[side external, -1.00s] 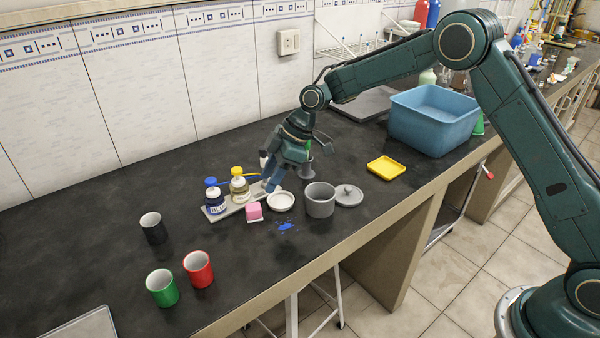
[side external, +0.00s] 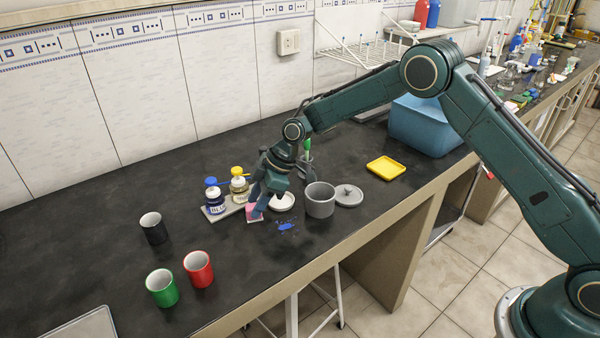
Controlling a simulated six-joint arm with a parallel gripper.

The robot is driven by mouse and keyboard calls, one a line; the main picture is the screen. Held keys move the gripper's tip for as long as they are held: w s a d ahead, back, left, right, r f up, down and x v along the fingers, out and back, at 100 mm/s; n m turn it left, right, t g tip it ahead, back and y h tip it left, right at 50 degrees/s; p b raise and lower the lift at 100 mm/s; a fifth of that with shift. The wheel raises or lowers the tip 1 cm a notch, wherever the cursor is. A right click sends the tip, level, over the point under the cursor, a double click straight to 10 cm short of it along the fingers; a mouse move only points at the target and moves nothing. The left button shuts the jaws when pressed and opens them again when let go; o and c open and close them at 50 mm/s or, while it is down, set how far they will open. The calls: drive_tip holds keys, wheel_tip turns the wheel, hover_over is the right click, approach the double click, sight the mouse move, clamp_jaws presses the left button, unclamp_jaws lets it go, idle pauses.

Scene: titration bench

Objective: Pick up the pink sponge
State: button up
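The pink sponge (side external: 251,213) sits low on the dark bench, just right of the small tray that holds the two bottles. My gripper (side external: 256,207) points down at the sponge, and its fingers cover part of it. The fingertips are at the sponge, but I cannot tell whether they are closed on it or only around or in front of it.
A blue-capped bottle (side external: 214,197) and a yellow-capped bottle (side external: 239,185) stand close on the left. A white dish (side external: 282,202) and a grey pot (side external: 320,202) are on the right. A blue spill (side external: 287,226) lies in front. Black, red and green cups stand front left.

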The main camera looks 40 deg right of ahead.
drive_tip(key=shift+x, duration=1.15)
drive_tip(key=c, duration=0.8)
drive_tip(key=shift+r, duration=0.15)
wheel_tip(320, 180, up, 20)
drive_tip(key=shift+f, duration=0.1)
idle(0.4)
wheel_tip(320, 180, up, 5)
hover_over(253, 206)
idle(0.7)
